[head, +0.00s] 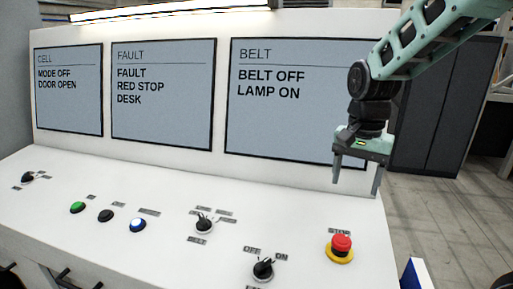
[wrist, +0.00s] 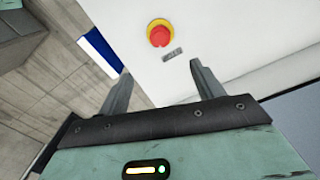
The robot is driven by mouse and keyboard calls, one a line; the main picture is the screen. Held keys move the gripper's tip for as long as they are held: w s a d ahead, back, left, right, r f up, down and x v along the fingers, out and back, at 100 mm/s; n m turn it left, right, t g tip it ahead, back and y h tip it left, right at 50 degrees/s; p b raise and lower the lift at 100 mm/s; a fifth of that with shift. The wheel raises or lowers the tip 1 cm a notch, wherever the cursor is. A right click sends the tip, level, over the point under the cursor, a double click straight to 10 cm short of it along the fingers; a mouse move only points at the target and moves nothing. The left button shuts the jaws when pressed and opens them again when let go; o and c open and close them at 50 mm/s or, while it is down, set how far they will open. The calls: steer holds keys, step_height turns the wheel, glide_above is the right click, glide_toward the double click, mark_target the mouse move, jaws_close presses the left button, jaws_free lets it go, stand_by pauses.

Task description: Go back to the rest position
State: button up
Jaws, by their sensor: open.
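My gripper (head: 356,180) is open and empty, hanging fingers down above the right end of the white control desk (head: 170,240). A red stop button (head: 341,243) on a yellow ring sits on the desk below it. The gripper is apart from the button. In the wrist view, my gripper (wrist: 160,85) shows two spread fingers with nothing between them. The red stop button (wrist: 160,34) lies beyond them, near the top of that view.
Three screens stand behind the desk; the belt screen (head: 290,100) reads BELT OFF, LAMP ON. The fault screen (head: 160,95) reads RED STOP DESK. An off/on knob (head: 263,268), a belt knob (head: 204,225) and several push buttons line the desk. Open floor (head: 450,225) lies right.

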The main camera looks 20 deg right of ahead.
steer(key=s+a+f+n+b, duration=0.3)
steer(key=a+f+n, duration=0.15)
steer(key=a, duration=0.25)
steer(key=s+a+f+n+b, duration=0.3)
steer(key=a+f+n+b, duration=0.15)
steer(key=a, duration=0.25)
steer(key=s+a+f+n+b, duration=0.3)
steer(key=s+a+f+n, duration=0.4)
steer(key=s, duration=0.5)
steer(key=shift+a+f+n+y+b, duration=0.2)
steer(key=shift+a+n+y+b, duration=0.15)
steer(key=shift+a+n, duration=0.6)
steer(key=shift+d, duration=0.15)
